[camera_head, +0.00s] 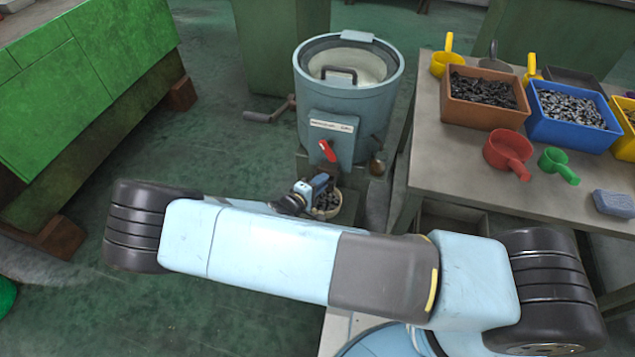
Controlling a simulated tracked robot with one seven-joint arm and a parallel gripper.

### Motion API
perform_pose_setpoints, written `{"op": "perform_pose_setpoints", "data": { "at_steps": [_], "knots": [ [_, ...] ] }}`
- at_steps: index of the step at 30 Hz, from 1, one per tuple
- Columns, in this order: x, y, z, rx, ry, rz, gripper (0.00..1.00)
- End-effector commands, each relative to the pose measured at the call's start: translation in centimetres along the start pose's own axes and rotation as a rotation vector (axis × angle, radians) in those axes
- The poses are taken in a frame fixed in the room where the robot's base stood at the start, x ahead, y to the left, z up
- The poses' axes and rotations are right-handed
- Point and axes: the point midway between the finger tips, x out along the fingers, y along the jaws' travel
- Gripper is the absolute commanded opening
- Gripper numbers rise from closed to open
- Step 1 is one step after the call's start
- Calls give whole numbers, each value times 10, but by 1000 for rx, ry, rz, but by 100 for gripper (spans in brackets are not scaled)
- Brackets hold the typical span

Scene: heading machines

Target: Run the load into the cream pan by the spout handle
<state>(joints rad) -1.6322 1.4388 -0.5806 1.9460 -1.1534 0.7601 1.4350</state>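A blue-grey drum machine (346,103) stands at the upper middle, with a pale interior and a dark handle showing at its top. A red spout handle (327,151) is on its lower front, tilted. Below it a small cream pan (331,213) shows in part, with dark bits in it; my arm hides its near side. My gripper end (312,194) is over the pan's left side, below the red handle and apart from it. Its fingertips are too small and covered to tell whether they are open or shut.
A green cabinet (85,80) stands left; green floor lies between.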

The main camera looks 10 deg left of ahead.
Motion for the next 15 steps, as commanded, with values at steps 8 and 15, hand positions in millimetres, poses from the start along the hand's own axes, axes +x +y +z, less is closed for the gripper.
{"op": "perform_pose_setpoints", "data": {
  "at_steps": [8,15],
  "knots": [
    [2,0,0,0,0,0,22],
    [2,0,0,0,0,-1,2]
  ]
}}
